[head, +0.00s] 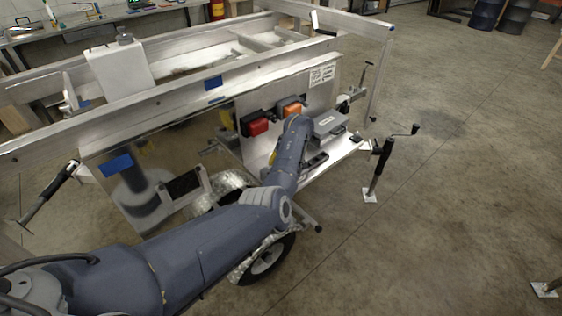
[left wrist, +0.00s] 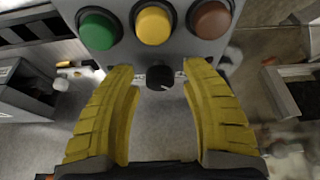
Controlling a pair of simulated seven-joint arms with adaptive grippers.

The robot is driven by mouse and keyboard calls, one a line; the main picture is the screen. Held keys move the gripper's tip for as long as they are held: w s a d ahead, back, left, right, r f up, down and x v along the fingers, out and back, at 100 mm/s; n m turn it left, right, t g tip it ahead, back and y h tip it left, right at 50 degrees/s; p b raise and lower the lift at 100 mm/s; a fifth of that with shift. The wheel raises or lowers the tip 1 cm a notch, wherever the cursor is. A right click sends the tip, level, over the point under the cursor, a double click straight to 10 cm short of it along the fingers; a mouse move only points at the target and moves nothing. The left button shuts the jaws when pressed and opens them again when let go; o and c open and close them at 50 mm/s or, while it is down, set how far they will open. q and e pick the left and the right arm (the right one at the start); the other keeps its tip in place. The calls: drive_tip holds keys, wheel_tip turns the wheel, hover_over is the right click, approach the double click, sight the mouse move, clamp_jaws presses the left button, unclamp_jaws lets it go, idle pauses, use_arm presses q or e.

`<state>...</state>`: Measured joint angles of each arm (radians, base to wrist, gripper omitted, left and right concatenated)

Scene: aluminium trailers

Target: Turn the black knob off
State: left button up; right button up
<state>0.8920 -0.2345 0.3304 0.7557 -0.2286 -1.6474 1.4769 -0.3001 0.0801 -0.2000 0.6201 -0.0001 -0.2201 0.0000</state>
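In the left wrist view the black knob (left wrist: 160,77) sits on a grey panel, below a row of green, yellow and reddish-brown round buttons. A pale pointer mark shows near its lower edge. My left gripper (left wrist: 160,75) is open, with one yellow finger on each side of the knob. I see a gap between each fingertip and the knob; their depth against it is hard to judge. In the head view my left arm reaches to the trailer's side, and the arm hides the knob and most of the gripper. My right gripper is in neither view.
The aluminium trailer (head: 150,105) fills the left and middle of the head view. A red light (head: 257,128) and an orange light (head: 291,111) are close to my arm. A jack stand (head: 381,160) with a crank stands to the right. The floor at the right is mostly open.

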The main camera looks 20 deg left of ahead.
use_arm(q)
drive_tip(key=shift+o, duration=0.2)
drive_tip(key=shift+r, duration=0.15)
drive_tip(key=v, duration=0.7)
idle(0.5)
